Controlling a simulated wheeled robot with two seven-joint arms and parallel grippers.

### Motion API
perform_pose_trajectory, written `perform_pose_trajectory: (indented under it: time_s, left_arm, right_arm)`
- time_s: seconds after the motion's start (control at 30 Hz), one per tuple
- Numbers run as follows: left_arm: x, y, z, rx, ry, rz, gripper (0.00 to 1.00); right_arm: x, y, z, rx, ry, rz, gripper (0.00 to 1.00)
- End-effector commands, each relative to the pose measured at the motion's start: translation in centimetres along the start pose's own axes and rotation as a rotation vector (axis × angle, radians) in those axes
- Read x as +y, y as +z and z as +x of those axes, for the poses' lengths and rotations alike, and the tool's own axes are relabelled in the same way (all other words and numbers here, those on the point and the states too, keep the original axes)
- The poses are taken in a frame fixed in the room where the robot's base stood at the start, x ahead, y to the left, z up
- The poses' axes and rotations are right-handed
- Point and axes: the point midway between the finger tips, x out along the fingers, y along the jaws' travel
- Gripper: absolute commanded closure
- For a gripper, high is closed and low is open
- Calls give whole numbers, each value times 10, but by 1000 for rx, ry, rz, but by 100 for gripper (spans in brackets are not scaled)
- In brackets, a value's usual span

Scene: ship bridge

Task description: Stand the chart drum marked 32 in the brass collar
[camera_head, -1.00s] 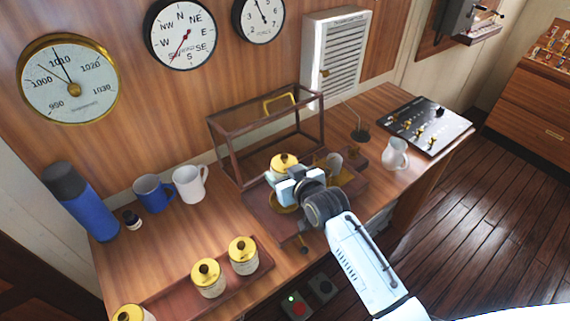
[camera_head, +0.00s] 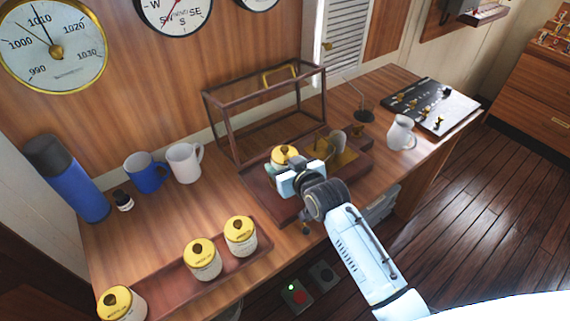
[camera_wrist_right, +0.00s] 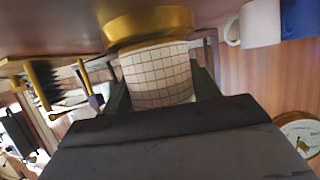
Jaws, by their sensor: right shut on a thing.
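A white chart drum with a yellow lid and dark knob (camera_head: 285,156) stands upright in the jaws of my right gripper (camera_head: 300,178). The right wrist view, which looks upside down, shows the drum's gridded paper (camera_wrist_right: 157,76) between the two fingers. The brass collar (camera_wrist_right: 148,24) is at the drum's lower end there; I cannot tell how far the drum sits inside it. In the head view my gripper hides the collar. The number on the held drum is not readable. My left gripper is not in view.
A wooden tray (camera_head: 160,282) at front left holds three yellow-lidded drums. The recorder base (camera_head: 262,196) has a framed case (camera_head: 206,101) behind it. A white jug (camera_head: 402,133) stands right; mugs (camera_head: 184,163) and a blue flask (camera_head: 75,185) stand left.

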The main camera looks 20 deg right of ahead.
Motion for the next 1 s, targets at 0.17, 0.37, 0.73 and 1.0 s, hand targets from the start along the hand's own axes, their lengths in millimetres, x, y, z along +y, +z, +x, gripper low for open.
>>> perform_pose_trajectory:
  time_s: [0.17, 0.37, 0.73, 1.0]
  left_arm:
    - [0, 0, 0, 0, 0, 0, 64]
    - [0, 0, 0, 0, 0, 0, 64]
    - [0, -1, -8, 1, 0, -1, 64]
    - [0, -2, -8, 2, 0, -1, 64]
  right_arm:
    - [0, -1, 0, 2, 0, 0, 67]
    - [0, -1, 0, 2, 0, 0, 67]
    - [0, -1, -2, 1, 0, 0, 67]
    - [0, 0, -2, 2, 0, 0, 67]
